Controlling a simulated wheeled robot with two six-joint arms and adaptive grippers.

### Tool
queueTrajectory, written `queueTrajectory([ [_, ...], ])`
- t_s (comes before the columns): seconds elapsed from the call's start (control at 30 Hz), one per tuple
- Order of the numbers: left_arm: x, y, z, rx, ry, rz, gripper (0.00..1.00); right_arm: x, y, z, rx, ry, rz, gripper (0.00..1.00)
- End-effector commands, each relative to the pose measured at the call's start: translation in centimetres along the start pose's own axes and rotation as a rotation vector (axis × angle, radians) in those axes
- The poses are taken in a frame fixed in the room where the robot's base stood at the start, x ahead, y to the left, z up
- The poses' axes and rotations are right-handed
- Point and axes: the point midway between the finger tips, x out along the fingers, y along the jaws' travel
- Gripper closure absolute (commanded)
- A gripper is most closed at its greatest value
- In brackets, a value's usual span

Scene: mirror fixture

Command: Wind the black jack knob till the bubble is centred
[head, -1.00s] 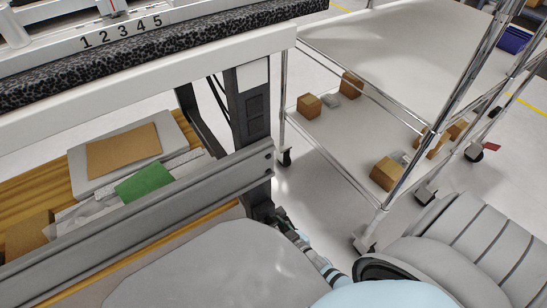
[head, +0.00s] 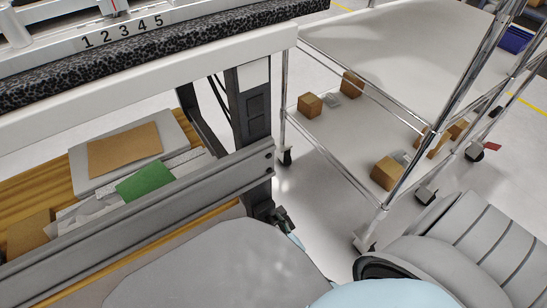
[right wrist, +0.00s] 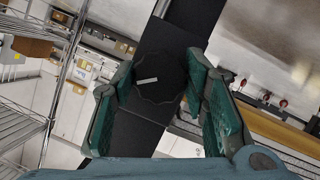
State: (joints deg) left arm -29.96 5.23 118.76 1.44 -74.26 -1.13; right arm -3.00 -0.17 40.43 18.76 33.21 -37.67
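The black jack knob (right wrist: 158,84) is a dark round knob with a pale mark on its face. It sits on a black post (right wrist: 128,136) in the right wrist view. My right gripper (right wrist: 160,62) is open, with one green-padded finger on each side of the knob. I cannot tell whether either pad touches it. In the head view my right gripper (head: 283,218) is small and partly hidden beside the table's dark leg (head: 250,105); the knob is not distinguishable there. A numbered scale plate (head: 122,33) shows at top left. No bubble can be made out. My left gripper is not in view.
A grey rail (head: 150,210) crosses below the speckled slab (head: 150,60). A wooden shelf (head: 30,190) holds papers and a green card (head: 144,181). A wire-frame cart (head: 345,130) with several cardboard boxes stands to the right, with open floor between.

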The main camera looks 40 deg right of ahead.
Motion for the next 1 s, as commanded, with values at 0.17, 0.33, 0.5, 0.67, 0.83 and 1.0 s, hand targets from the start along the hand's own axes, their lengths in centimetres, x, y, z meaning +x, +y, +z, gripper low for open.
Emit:
queueTrajectory([
  [0.17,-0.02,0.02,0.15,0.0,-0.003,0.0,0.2,-0.03,-0.05,0.02,-0.001,0.0,-0.002,0.39],
  [0.33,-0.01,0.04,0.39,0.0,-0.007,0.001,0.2,-0.02,-0.03,0.02,0.0,0.0,-0.002,0.39],
  [0.5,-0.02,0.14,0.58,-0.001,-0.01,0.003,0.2,-0.01,-0.02,0.02,0.0,0.0,-0.002,0.39],
  [0.67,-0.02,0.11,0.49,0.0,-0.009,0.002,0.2,-0.01,-0.01,0.01,0.0,0.0,-0.002,0.39],
  [0.83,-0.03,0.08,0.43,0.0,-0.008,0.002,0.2,-0.01,0.04,0.02,0.061,0.002,-0.028,0.39],
  [1.0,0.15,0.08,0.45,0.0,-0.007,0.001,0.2,0.03,0.17,0.05,0.256,0.004,-0.11,0.39],
])
